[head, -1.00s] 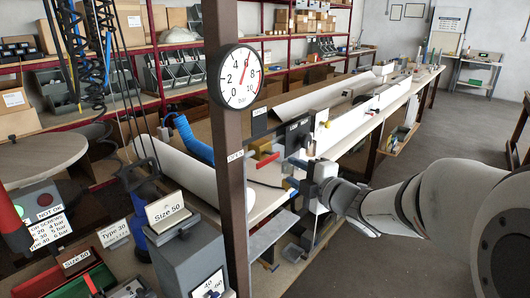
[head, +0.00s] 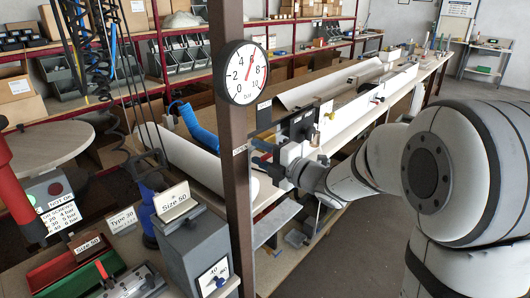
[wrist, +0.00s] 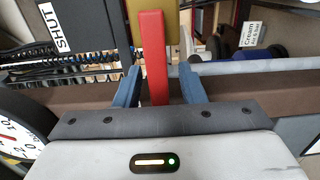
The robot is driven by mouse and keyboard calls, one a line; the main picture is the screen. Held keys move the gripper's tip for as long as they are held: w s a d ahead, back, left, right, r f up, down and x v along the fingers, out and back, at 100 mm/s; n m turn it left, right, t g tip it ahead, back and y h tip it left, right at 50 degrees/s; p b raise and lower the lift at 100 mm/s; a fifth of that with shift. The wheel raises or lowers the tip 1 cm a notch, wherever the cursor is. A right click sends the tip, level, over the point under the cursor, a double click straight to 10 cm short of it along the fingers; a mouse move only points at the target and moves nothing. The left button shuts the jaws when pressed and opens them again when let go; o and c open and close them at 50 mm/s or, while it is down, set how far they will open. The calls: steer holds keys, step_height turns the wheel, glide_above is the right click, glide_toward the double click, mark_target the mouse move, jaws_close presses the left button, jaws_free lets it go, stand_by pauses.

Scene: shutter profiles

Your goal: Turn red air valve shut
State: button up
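The red valve handle (wrist: 153,55) stands upright in the wrist view, in front of a brass-coloured valve body (wrist: 178,18). My gripper (wrist: 159,78) has its two blue fingers apart, one on each side of the handle, with visible gaps on both sides. The handle's lower end reaches down to the gripper's dark front edge. A dark plate marked SHUT (wrist: 52,28) is left of the handle in the wrist view.
A round pressure gauge (head: 246,73) is on the post, its red needle near the top. The long workbench (head: 385,105) runs behind; the floor on the right looks clear.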

jaws_close()
stand_by(0.3)
